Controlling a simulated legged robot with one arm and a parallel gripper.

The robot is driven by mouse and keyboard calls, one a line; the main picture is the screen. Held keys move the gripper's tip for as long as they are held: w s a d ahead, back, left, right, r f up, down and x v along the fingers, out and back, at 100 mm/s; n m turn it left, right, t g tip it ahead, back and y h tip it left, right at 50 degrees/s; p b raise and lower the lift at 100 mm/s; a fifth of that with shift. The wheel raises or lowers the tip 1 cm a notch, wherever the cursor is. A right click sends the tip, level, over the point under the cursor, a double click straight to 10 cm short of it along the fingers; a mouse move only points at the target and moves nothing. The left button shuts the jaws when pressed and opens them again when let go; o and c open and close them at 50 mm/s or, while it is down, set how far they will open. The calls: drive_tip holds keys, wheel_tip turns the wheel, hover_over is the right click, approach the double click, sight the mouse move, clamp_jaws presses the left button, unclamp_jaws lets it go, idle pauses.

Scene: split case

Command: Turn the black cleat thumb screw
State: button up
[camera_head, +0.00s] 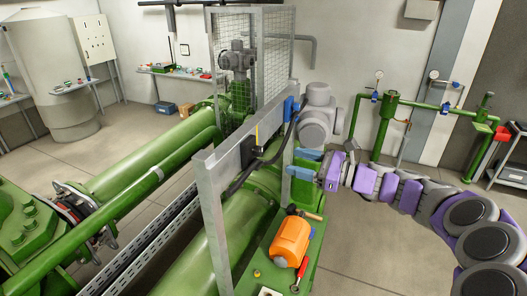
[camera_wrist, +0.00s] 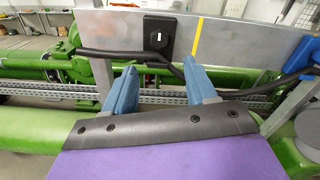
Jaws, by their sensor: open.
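The black cleat (camera_wrist: 158,38) is a dark block on the grey metal beam (camera_wrist: 110,30), with a small pale slot or screw end at its middle. A thick black cable (camera_wrist: 105,53) runs across its lower part. In the head view the cleat (camera_head: 255,153) shows small on the beam, left of my gripper. My gripper (camera_wrist: 158,70) has two blue fingers, open and empty. Their tips lie below the cleat in the wrist view, one on each side, apart from it. In the head view my gripper (camera_head: 293,163) is right of the beam. The thumb screw's details are too small to tell.
A yellow stripe (camera_wrist: 197,38) marks the beam beside the cleat. A blue clip (camera_head: 290,108) holds the cable. A green platform below carries an orange tool (camera_head: 290,242) and a red-handled tool (camera_head: 300,272). Large green pipes (camera_head: 150,165) and a mesh guard (camera_head: 277,50) stand around.

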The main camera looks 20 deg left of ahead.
sight(262, 153)
drive_tip(key=a, duration=0.7)
drive_tip(key=w+a+p, duration=0.1)
drive_tip(key=a, duration=0.2)
drive_tip(key=shift+a, duration=0.3)
drive_tip(key=shift+s+d, duration=0.1)
drive_tip(key=shift+c, duration=0.8)
clamp_jaws()
